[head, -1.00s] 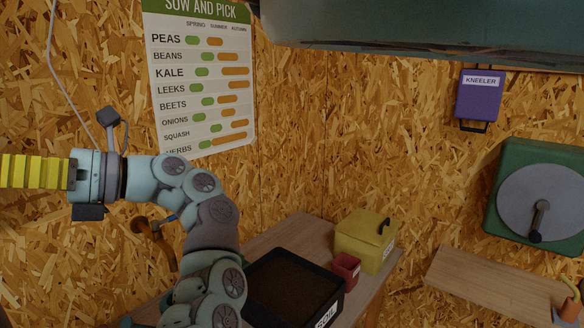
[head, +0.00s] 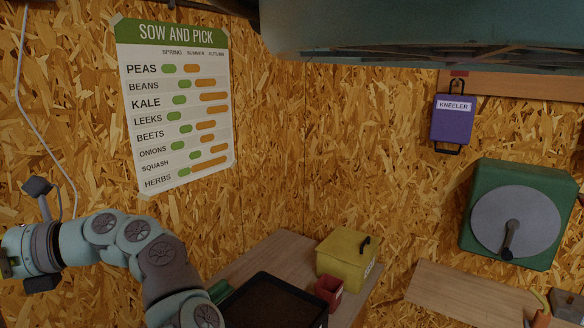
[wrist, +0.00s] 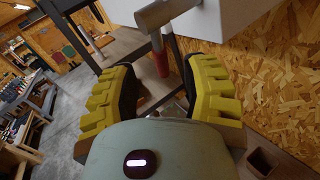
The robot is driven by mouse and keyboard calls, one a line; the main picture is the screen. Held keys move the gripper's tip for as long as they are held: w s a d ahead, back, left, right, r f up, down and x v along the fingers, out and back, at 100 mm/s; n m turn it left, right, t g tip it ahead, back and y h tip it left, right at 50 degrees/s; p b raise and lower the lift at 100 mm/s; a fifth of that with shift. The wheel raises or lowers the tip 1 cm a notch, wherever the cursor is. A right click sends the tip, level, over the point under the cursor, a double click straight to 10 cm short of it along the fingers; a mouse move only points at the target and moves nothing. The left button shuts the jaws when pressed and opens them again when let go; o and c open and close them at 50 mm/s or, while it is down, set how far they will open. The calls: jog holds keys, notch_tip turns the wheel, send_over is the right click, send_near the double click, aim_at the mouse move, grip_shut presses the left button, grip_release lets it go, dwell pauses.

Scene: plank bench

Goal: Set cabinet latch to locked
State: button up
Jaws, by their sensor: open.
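My gripper (wrist: 160,78) is open in the wrist view, its two yellow ribbed fingers apart with nothing held between them. In the head view only a sliver of it shows at the left edge. A grey, hammer-shaped handle (wrist: 165,12) shows at the top of the wrist view, beside a white box-like surface (wrist: 228,22); it lies beyond the fingertips. I cannot tell whether this is the cabinet latch. No part marked as the cabinet latch, or its locked position, can be read in either view.
A green box with a grey disc and crank (head: 515,222) hangs on the right wall, near a purple kneeler (head: 452,118). A yellow box (head: 342,260), a red pot (head: 328,291) and a black soil tray (head: 270,305) stand on the bench. A planting chart (head: 175,110) hangs at left.

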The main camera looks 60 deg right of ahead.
jog(key=p+x, duration=0.1)
jog(key=x, duration=0.1)
jog(key=p+x, duration=0.1)
jog(key=x, duration=0.1)
jog(key=shift+r, duration=0.2)
jog(key=shift+w+a+f+p, duration=0.25)
jog(key=shift+a+p, duration=0.05)
jog(key=shift+a, duration=0.05)
jog(key=shift+o, duration=0.3)
grip_shut()
